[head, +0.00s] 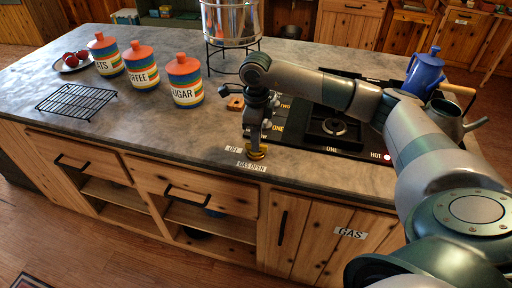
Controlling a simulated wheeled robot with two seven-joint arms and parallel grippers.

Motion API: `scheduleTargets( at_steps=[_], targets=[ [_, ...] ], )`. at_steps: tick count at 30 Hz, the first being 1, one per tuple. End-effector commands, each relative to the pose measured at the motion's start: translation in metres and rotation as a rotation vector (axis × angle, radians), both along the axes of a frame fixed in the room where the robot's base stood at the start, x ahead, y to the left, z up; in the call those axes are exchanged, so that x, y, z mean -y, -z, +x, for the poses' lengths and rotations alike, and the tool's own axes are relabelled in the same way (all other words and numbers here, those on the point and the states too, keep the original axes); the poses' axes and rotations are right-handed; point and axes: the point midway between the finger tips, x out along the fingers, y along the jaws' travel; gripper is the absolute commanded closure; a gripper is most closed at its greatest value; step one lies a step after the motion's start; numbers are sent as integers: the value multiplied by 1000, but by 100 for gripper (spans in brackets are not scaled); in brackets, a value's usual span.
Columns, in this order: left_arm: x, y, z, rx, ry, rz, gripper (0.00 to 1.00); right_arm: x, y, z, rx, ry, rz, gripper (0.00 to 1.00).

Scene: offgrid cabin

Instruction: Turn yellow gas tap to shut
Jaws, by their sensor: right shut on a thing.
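The yellow gas tap (257,155) is on the countertop near its front edge, just left of the black gas hob (308,137). A label reading "GAS OPEN" (251,166) is in front of it, and a small "OFF" label (233,149) is to its left. My right gripper (256,148) points down at the tap and is shut on it. The gripper hides part of the tap, so I cannot tell the handle's exact angle. My left gripper is not in view.
A metal pot (231,22) on a stand is behind the gripper. A blue coffee pot (424,74) and a kettle (446,117) are right. The counter left of the tap is clear.

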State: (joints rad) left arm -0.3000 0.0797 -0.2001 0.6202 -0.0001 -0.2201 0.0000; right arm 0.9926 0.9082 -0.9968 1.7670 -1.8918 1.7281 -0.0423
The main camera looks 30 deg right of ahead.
Motion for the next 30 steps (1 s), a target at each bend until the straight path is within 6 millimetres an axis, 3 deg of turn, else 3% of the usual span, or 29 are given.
scheduleTargets(
  at_steps=[16,19,30],
  targets=[
    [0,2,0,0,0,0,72,1,-1,1,2,69,-1,100],
    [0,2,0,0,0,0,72,1,-1,0,2,68,-1,72],
    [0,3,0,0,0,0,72,0,-1,0,1,67,0,72]
  ],
)
